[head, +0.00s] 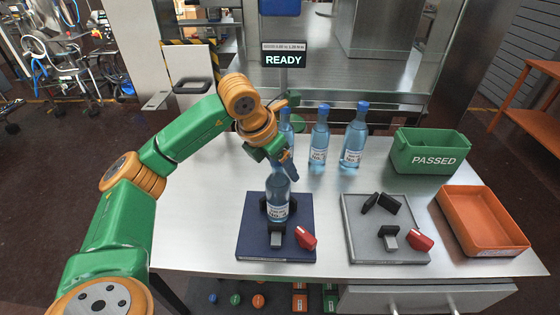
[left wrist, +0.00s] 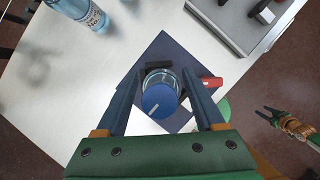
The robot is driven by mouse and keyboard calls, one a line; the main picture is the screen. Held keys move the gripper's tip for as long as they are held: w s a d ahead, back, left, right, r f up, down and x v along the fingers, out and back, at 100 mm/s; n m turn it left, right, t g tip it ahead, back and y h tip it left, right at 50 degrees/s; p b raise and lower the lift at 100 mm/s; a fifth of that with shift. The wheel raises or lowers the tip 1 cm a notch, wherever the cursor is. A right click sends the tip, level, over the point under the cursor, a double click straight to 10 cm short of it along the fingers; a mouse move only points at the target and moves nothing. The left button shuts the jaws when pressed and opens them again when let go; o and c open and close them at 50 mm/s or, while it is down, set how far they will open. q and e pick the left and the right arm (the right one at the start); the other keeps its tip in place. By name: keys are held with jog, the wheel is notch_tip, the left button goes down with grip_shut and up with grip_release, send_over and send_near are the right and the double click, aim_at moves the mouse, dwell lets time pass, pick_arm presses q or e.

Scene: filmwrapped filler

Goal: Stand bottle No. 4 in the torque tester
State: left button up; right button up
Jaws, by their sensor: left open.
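A clear blue bottle (head: 278,198) stands upright on the dark blue base (head: 256,245) of a fixture, between its black clamp pads. Its label number is too small to read surely. My left gripper (head: 279,164) is just above it, pointing down, and hides its cap in the head view. In the left wrist view the blue cap (left wrist: 159,102) lies between the spread fingers of my left gripper (left wrist: 163,90), with gaps at both sides. My right gripper (left wrist: 266,112) shows small at the right edge of that view, away from the bottle.
Three more bottles stand at the back: one (head: 287,127) partly behind my left arm, one in the middle (head: 319,142), one (head: 353,142) to the right. A grey fixture (head: 362,240), a green PASSED bin (head: 430,155) and an orange tray (head: 485,240) stand right. A sign (head: 284,59) reads READY.

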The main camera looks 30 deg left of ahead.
pick_arm(q)
jog(key=shift+r, duration=0.5)
jog(key=v, duration=1.1)
jog(key=shift+s+p, duration=0.25)
jog(key=shift+p, duration=0.1)
